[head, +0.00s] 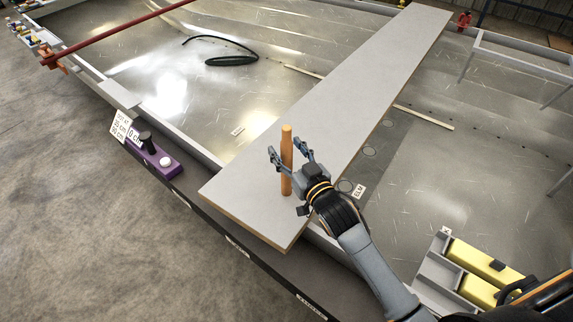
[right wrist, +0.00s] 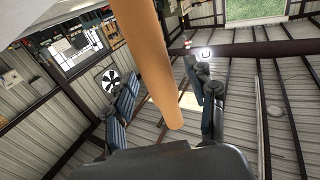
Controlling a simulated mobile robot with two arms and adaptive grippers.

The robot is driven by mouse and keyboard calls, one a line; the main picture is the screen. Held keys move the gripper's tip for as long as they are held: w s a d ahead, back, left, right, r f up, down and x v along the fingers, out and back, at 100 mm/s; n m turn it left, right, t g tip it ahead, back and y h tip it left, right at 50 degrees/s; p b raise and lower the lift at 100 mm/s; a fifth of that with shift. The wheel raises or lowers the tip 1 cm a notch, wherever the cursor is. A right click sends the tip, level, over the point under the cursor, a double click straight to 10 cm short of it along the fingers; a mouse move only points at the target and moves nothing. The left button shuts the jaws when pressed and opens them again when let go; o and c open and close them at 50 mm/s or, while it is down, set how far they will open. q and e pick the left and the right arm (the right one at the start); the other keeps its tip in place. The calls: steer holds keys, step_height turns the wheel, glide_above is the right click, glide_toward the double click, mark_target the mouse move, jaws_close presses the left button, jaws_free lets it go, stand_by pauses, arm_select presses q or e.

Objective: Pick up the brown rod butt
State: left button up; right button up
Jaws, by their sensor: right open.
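The brown rod butt (head: 286,160) stands upright on the grey plank (head: 330,110), near the plank's front end. My right gripper (head: 287,149) comes in from the lower right, with its fingers apart on either side of the rod. In the right wrist view the rod (right wrist: 150,60) runs between the two open fingers (right wrist: 155,85), with gaps visible beside it. I cannot tell whether any part of the gripper touches it. My left gripper is not in view.
A purple block with a black knob (head: 155,158) sits on the hull's edge to the left. A grey tray with yellow boxes (head: 484,262) is at the lower right. A black hose (head: 232,60) lies in the hull. The plank beyond the rod is clear.

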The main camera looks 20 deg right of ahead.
steer(key=shift+w+a, duration=0.1)
steer(key=shift+w, duration=0.15)
steer(key=shift+s+r, duration=0.1)
jaws_close()
